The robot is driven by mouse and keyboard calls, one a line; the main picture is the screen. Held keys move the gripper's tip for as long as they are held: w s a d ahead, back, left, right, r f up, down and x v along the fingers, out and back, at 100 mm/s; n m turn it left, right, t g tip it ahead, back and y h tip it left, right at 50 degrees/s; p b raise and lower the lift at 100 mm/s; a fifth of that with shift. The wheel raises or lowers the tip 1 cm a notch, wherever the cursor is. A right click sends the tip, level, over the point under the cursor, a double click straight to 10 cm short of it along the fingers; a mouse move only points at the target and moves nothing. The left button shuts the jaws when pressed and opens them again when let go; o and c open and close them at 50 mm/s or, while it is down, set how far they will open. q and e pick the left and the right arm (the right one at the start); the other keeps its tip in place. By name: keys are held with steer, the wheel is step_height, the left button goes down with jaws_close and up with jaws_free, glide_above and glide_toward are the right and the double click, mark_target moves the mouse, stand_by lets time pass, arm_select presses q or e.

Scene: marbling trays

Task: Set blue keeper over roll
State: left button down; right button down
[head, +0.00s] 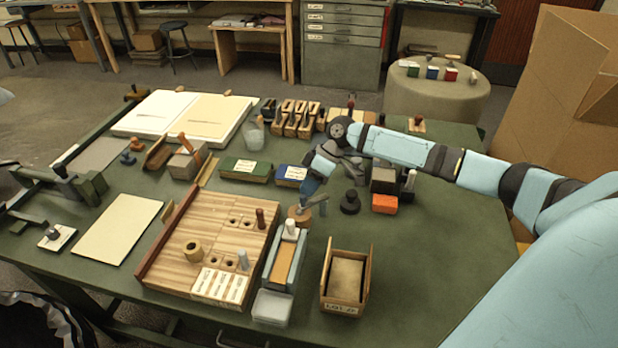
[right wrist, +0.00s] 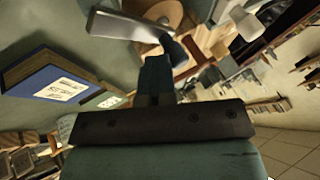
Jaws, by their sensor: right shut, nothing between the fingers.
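My right gripper (head: 314,199) is shut and empty, low over the table beside a round wooden disc (head: 296,215). In the right wrist view a flat grey metal bar (right wrist: 122,26) lies just beyond the gripper, with the wooden disc (right wrist: 163,14) behind it. A blue block with a white label (head: 290,174) lies on the table behind the gripper; it also shows in the right wrist view (right wrist: 42,88). A smaller blue labelled block (head: 432,73) stands on the round stool. I cannot tell which is the keeper, nor pick out the roll for certain. My left gripper is out of view.
A narrow blue-grey tray (head: 268,271) and an open wooden box (head: 343,309) stand in front. A black knob (head: 350,203) stands right. The right front table is clear.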

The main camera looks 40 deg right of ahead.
steer(key=shift+s+a+f, duration=0.1)
steer(key=shift+s+a, duration=0.1)
steer(key=shift+a, duration=0.05)
steer(key=v, duration=1.4)
steer(key=shift+w+d, duration=0.35)
steer(key=shift+w, duration=0.25)
